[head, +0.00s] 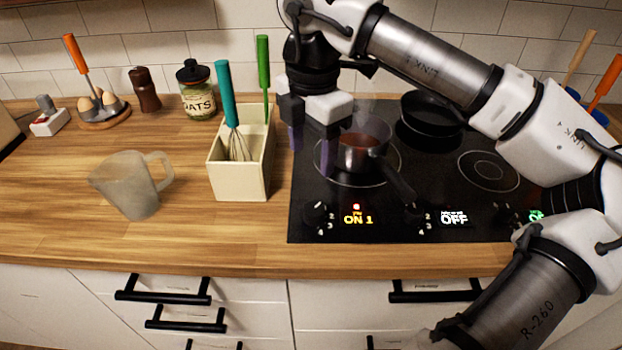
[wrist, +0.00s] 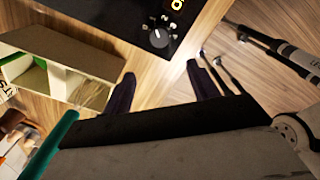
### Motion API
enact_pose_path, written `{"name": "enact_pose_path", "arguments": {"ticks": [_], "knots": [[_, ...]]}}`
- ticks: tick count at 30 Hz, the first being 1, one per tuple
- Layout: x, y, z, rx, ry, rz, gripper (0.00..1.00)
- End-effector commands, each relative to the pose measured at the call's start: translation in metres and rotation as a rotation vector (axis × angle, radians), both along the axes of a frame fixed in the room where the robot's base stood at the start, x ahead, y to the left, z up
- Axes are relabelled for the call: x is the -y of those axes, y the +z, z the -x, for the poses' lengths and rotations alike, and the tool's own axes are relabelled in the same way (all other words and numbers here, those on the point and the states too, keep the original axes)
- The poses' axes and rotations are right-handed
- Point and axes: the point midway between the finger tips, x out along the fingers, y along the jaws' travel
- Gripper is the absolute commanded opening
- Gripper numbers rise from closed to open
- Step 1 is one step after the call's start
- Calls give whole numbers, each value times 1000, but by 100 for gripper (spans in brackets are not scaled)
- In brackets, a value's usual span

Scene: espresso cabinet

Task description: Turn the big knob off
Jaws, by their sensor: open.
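The black cooktop (head: 440,185) has several knobs along its front edge. The left knob (head: 318,213) sits beside a lit yellow "ON 1" display, with a red light above it. The middle knob (head: 415,215) sits beside a white "OFF" display. The right knob (head: 505,214) has a green display partly hidden by my arm. My gripper (head: 311,158) is open and empty, above the cooktop's left side, behind the left knob in the head view. In the wrist view, a knob (wrist: 159,37) with a white pointer lies beyond the open fingers (wrist: 161,86), apart from them.
A small pot (head: 360,158) with red contents steams on the left burner, its handle pointing front right. A black pan (head: 430,120) stands behind. A cream utensil box (head: 238,180) stands left of the cooktop. A frosted pitcher (head: 130,188) stands farther left. The front counter is clear.

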Motion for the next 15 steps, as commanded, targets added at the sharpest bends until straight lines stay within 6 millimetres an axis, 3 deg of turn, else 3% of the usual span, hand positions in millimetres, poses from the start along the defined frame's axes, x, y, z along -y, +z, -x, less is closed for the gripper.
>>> {"name": "enact_pose_path", "arguments": {"ticks": [8, 15], "knots": [[6, -15, -1, -3, -21, 14, 59], [5, -62, 0, -4, -18, 11, 59]]}}
